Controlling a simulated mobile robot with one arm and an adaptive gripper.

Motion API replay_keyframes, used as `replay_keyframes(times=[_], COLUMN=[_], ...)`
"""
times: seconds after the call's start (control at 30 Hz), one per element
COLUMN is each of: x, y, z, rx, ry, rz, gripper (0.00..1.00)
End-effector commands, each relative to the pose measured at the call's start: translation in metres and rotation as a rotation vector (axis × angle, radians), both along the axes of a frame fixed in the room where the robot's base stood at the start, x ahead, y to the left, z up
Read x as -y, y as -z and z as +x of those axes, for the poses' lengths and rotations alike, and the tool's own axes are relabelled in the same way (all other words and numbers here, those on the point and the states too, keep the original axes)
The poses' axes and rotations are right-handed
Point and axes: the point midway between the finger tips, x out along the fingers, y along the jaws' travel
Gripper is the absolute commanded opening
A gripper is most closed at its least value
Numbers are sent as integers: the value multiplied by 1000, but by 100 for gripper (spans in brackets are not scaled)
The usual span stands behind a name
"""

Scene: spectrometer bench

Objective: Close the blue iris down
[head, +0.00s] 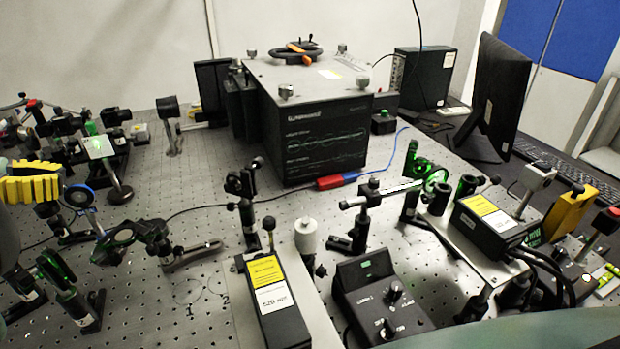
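The blue iris (80,196) is a small blue ring on a dark post at the left side of the bench. Its opening is too small in this view to tell how wide it is. My gripper (50,184) comes in from the left edge, with yellow ribbed finger pads just left of the blue ring. A gap between the pads and the ring is hard to judge. The pads overlap in this view, so their opening cannot be told, and nothing is visibly held. The iris's lever cannot be made out.
Dark optic mounts (140,236) and green-lit posts (62,280) crowd the bench close to the iris. A large black instrument box (312,140) stands at the back centre. A black laser box (275,310) and a control box (380,300) stand in front. Bare perforated bench (200,285) lies between.

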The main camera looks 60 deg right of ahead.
Motion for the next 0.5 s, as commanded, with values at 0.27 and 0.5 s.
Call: replay_keyframes(times=[0.27,0.5], x=[1,1], y=[-3,-3], z=[1,1], rx=[-5,-7], ry=[-1,-1], rz=[-24,-26], gripper=[0,0])
